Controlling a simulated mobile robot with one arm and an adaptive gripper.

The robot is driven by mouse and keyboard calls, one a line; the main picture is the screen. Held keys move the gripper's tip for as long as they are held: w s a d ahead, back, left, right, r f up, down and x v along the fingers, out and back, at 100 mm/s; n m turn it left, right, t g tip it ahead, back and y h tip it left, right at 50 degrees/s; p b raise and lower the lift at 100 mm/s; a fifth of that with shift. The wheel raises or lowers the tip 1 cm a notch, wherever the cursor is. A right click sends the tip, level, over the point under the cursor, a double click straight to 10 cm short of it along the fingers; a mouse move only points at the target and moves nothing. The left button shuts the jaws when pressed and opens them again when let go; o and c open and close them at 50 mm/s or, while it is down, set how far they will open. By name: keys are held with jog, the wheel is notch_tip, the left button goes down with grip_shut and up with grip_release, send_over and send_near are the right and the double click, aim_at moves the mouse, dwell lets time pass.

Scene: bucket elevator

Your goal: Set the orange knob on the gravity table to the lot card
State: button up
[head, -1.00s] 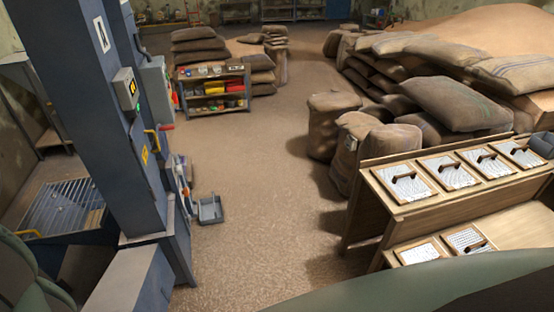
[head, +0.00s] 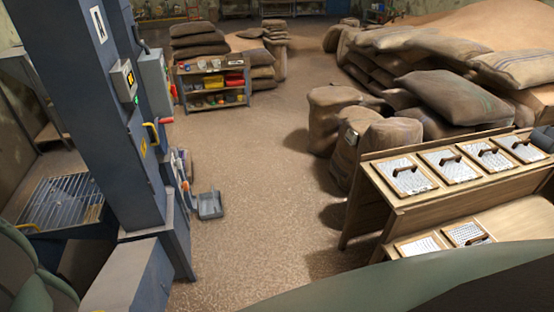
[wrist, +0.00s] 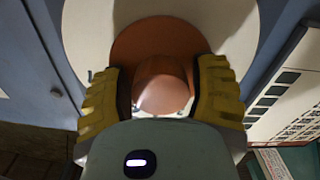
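The orange knob (wrist: 163,80) is in the middle of the wrist view, with a wider round orange-brown base behind it and a pale round plate (wrist: 85,40) behind that. My gripper (wrist: 160,90) has its two yellow ribbed fingers on either side of the knob, and their dark inner pads appear to press on it. The fingers and palm hide parts of the knob's edge and the plate's lower part. No setting mark is readable. The head view shows neither gripper nor knob.
In the wrist view, a pale panel with dark squares (wrist: 285,95) is at the right. In the head view, a blue elevator column (head: 105,110) stands left, a wooden rack (head: 400,207) with framed panels right, and stacked sacks (head: 440,100) behind. The floor (head: 250,200) between is mostly clear.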

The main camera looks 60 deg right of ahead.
jog(key=o, duration=0.3)
jog(key=shift+s+d, duration=0.1)
jog(key=v, duration=1.1)
jog(key=shift+s+d, duration=0.25)
jog(key=shift+d, duration=0.05)
jog(key=shift+r, duration=0.1)
